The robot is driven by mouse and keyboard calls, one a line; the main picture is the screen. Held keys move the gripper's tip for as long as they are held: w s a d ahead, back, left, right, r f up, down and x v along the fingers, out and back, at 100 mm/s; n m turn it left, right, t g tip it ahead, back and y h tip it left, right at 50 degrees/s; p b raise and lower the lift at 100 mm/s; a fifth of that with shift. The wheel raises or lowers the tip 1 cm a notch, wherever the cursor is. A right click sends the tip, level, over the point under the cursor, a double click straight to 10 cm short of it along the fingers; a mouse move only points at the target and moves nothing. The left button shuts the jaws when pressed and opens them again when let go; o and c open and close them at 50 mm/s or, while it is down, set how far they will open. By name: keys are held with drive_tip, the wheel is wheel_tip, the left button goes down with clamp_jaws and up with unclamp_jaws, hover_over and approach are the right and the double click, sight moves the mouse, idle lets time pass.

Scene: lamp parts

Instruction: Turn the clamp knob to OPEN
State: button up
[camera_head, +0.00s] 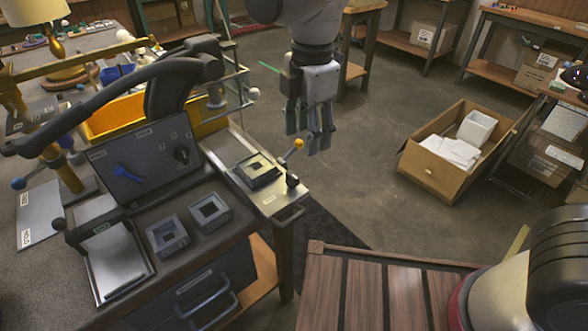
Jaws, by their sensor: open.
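A dark control panel (147,165) stands tilted on the workbench at left. It carries a blue lever-shaped knob (130,173) and a black round knob (181,153), each with small labels around it. The labels are too small to read, so I cannot tell which is the clamp knob or where it is set. My gripper (307,132) hangs fingers-down at top centre, right of the panel and apart from it. It is open, with nothing visible between the fingers.
A black press handle (110,95) arches over the panel. A yellow-tipped lever (294,160) stands by a square fixture (257,171) on the bench's right side. Two square parts (209,211) sit in front of the panel. An open cardboard box (458,150) stands on clear floor.

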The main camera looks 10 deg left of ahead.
sight(293, 174)
drive_tip(key=shift+s+a+f+n, duration=0.8)
drive_tip(key=shift+s+a+f, duration=0.2)
drive_tip(key=shift+a, duration=0.2)
wheel_tip(293, 174, down, 7)
drive_tip(key=shift+a+f, duration=0.1)
drive_tip(key=c, duration=1)
